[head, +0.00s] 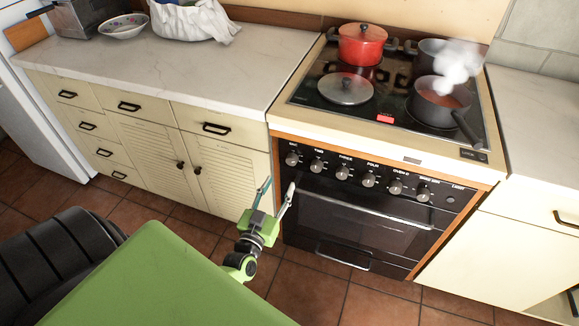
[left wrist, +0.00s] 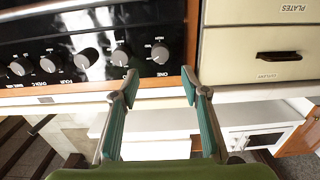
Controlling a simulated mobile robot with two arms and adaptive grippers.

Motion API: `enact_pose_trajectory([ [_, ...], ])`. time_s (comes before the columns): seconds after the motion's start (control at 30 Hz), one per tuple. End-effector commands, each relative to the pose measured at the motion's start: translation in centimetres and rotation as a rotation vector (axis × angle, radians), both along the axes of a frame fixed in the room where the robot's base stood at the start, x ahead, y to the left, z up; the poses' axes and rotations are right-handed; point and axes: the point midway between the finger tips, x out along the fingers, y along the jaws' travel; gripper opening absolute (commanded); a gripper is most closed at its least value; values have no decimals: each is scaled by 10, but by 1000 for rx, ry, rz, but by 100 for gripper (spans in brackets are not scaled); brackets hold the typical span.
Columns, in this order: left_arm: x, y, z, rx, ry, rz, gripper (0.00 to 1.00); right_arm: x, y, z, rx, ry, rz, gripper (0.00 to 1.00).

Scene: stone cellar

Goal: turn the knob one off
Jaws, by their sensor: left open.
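Knob one (head: 292,158) is the leftmost round knob on the black front panel of the stove. In the left wrist view, which is upside down, it (left wrist: 160,53) is grey, with the label ONE beside it. My left gripper (head: 279,186) is open and empty in front of the stove, below the knob in the head view. In the left wrist view the knob lies between the lines of the two fingers, beyond the fingertips (left wrist: 160,79), with no visible contact. The knob's exact pointer angle is too small to read. My right gripper is not in view.
Knob two (head: 317,165) and several more knobs continue to the right. The oven handle (head: 350,206) crosses below them. A red pot (head: 362,45), a lid (head: 345,88) and a steaming saucepan (head: 440,103) are on the hob. Cream cabinets (head: 150,150) stand left of the stove.

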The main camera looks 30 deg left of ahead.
Motion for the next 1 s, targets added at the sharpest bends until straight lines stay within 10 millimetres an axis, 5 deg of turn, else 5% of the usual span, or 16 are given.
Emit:
enact_pose_trajectory([
  [0.4, 79, 19, -1, 2, 1, -1, 42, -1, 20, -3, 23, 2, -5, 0],
  [0.87, 94, 22, -1, 0, 3, -2, 42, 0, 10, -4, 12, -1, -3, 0],
  [1.0, 93, 22, -1, 0, 3, -2, 13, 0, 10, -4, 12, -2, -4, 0],
])
